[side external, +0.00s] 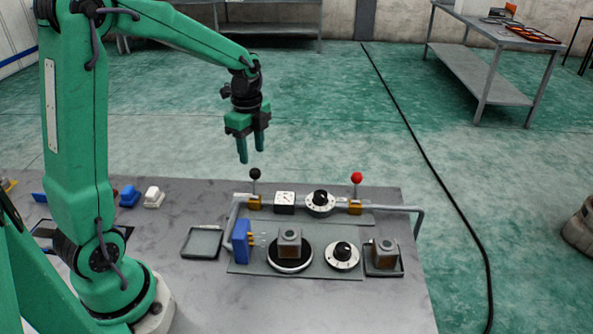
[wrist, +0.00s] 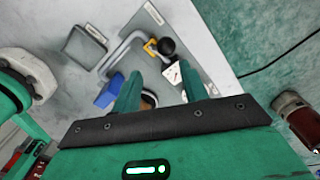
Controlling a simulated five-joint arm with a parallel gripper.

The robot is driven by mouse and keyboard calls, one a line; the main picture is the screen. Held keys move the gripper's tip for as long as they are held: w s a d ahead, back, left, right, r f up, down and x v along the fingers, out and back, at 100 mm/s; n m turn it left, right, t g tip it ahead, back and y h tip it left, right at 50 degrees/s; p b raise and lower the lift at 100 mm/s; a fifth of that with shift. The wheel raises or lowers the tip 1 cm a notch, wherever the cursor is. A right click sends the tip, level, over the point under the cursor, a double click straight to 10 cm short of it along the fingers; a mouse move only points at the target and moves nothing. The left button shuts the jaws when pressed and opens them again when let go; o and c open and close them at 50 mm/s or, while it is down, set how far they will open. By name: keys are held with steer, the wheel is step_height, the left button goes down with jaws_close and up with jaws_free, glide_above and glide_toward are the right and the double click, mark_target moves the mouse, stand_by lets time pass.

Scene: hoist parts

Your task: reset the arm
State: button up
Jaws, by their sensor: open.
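My gripper (side external: 254,145) hangs open and empty in the air, above and behind the panel of parts on the grey table (side external: 200,300). Its green fingers point down and touch nothing. In the wrist view the fingers of my gripper (wrist: 160,90) stand apart, with parts of the panel far below them. The arm is raised and reaches out to the right from its base at the table's left.
A rail (side external: 420,222) carries a black-knobbed lever (side external: 255,174) and a red-knobbed lever (side external: 357,178). Dials, a blue block (side external: 240,242) and two grey-brown blocks (side external: 290,243) (side external: 385,252) stand in front. An empty-looking tray (side external: 202,243) lies left. Air around the gripper is free.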

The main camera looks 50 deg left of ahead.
steer(key=s+d+r+n+t, duration=0.2)
steer(key=s+d+r+n, duration=0.2)
steer(key=s+n, duration=0.3)
steer(key=s+d+r+n+t, duration=0.3)
steer(key=s+d+r+n, duration=0.2)
steer(key=s+d+n, duration=0.2)
steer(key=shift+s+r+n+t, duration=0.3)
steer(key=shift+s+n, duration=0.1)
steer(key=shift+s, duration=0.8)
